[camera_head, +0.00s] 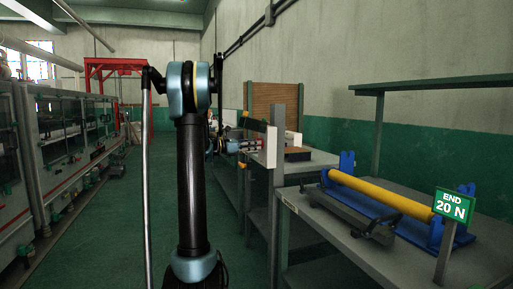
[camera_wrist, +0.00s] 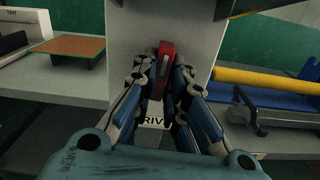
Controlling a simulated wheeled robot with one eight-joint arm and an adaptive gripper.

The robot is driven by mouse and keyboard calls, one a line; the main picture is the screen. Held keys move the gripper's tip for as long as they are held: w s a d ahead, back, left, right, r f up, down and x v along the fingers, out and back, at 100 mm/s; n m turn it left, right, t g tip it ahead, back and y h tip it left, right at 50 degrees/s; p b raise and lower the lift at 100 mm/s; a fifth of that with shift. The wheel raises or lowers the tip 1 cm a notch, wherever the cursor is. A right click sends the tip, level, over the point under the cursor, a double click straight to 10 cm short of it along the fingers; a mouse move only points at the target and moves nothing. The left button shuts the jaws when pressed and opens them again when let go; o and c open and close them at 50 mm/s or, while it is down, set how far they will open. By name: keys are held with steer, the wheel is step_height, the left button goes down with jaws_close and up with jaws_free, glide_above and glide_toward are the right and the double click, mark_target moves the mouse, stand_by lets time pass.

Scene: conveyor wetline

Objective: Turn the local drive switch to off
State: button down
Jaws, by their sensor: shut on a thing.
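The drive switch has a red handle (camera_wrist: 165,52) on the face of a pale grey box (camera_wrist: 122,35) in the wrist view. The handle stands close to upright in the picture, its lower end leaning slightly left. My gripper (camera_wrist: 160,76) is shut on the handle, with one finger on each side. A white label (camera_wrist: 152,123) below the handle shows "RIV"; the fingers hide the rest. In the head view my gripper (camera_head: 250,146) reaches the box (camera_head: 271,147) on its post from the left; the handle cannot be made out there.
A bench (camera_head: 345,222) at right carries a yellow roller (camera_head: 380,195) in a blue cradle (camera_head: 347,161) and a green "END 20 N" sign (camera_head: 455,206). A brown-topped plate (camera_wrist: 68,50) lies on a bench behind the box.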

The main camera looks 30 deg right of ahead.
steer(key=c, duration=1.6)
jaws_free()
steer(key=v, duration=0.7)
steer(key=s+a+f+m+t+y, duration=0.2)
steer(key=s+a+f+m+y, duration=0.2)
steer(key=s+a+f, duration=0.6)
steer(key=s+a+f+m+t+y, duration=0.2)
steer(key=s+a+f+m+y, duration=0.3)
steer(key=a, duration=1.2)
steer(key=s+a+f+m+t+y, duration=0.2)
steer(key=s+a+f+m+y, duration=0.3)
steer(key=s+a+f, duration=0.9)
steer(key=s+y, duration=0.3)
steer(key=shift+f+y, duration=0.3)
steer(key=shift+f, duration=0.05)
steer(key=shift+s, duration=0.15)
